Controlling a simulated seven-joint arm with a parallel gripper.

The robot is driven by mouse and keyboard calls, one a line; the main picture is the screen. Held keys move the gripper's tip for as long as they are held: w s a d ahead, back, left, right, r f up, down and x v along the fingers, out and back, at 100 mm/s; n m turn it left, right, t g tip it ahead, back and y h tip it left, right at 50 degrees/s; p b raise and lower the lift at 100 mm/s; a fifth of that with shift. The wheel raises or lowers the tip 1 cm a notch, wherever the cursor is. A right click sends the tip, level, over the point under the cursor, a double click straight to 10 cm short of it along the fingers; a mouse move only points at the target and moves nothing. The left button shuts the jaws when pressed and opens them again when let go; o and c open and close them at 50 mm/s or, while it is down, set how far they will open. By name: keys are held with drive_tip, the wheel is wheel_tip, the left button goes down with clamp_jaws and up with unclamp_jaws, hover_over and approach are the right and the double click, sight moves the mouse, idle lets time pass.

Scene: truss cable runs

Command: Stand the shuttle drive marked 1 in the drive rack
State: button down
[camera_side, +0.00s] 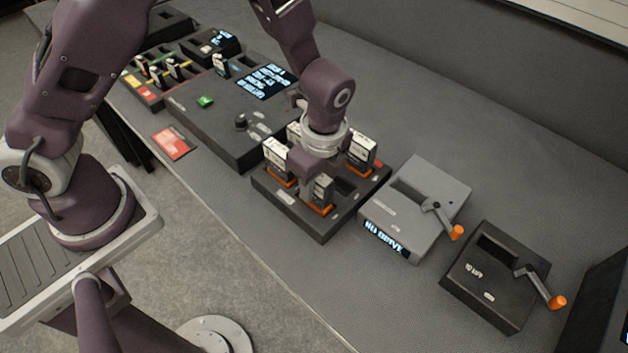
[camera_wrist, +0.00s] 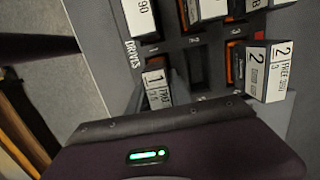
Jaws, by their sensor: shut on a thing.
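The shuttle drive marked 1 (camera_wrist: 156,84) shows in the wrist view, a white-labelled block just beyond the dark edge of my gripper. In the side view a white drive with an orange foot (camera_side: 321,191) is under my gripper (camera_side: 313,177), at the front of the black drive rack (camera_side: 297,221). My gripper is shut on this drive; its fingertips are mostly hidden. The drive is upright at a front slot of the rack, which also shows in the wrist view (camera_wrist: 175,44). I cannot tell how deep it sits.
Several other drives stand in the rack, including one marked 2 (camera_wrist: 281,70). To the right are a grey box reading NO DRIVE (camera_side: 428,183) and a black box (camera_side: 490,270), both with orange-handled cranks. A black console (camera_side: 215,113) and a red card (camera_side: 174,143) lie left.

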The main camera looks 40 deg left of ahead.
drive_tip(key=c, duration=0.8)
unclamp_jaws()
drive_tip(key=shift+o, duration=0.2)
drive_tip(key=shift+r, duration=3.75)
drive_tip(key=s+a+r+n+t+h, duration=0.1)
drive_tip(key=s+a+r+n, duration=0.15)
drive_tip(key=r, duration=0.25)
drive_tip(key=s+a+r+n+h, duration=0.1)
drive_tip(key=r+n, duration=0.2)
drive_tip(key=r, duration=0.3)
drive_tip(key=s+a+r+n+t, duration=0.2)
drive_tip(key=s+a+r+n, duration=0.1)
drive_tip(key=s+n, duration=0.3)
drive_tip(key=s+a+r+n+t, duration=0.2)
drive_tip(key=s+a+r+n, duration=0.2)
drive_tip(key=s, duration=0.4)
drive_tip(key=shift+a+r+n+t+y, duration=0.3)
drive_tip(key=shift+r+n, duration=0.15)
drive_tip(key=shift+n, duration=0.8)
